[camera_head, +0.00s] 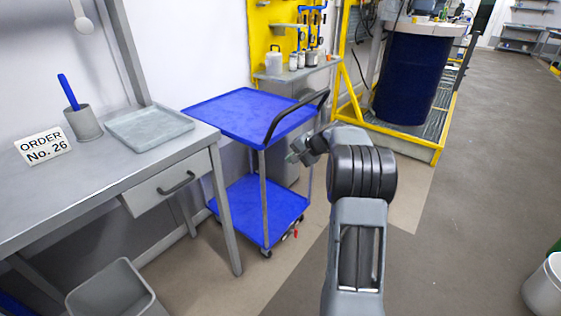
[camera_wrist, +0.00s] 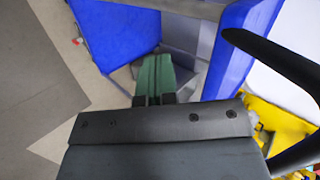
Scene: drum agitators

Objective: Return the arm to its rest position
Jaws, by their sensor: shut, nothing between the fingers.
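My arm reaches up from the bottom of the head view. My gripper (camera_head: 294,156) is at the arm's far end, beside the right side of the blue cart (camera_head: 230,112) and a little below its top shelf. In the wrist view my gripper's two green fingers (camera_wrist: 153,70) lie side by side, shut, with nothing between them. The cart's blue panels and its black handle (camera_wrist: 280,65) show close around the fingers in that view. I cannot tell whether any part of my gripper touches the cart.
A grey workbench (camera_head: 80,185) with a tray (camera_head: 148,127), a cup and an order sign stands at left. A grey bin (camera_head: 112,290) is below it. A dark blue drum (camera_head: 412,80) stands in a yellow frame behind. Open floor (camera_head: 480,210) lies at right.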

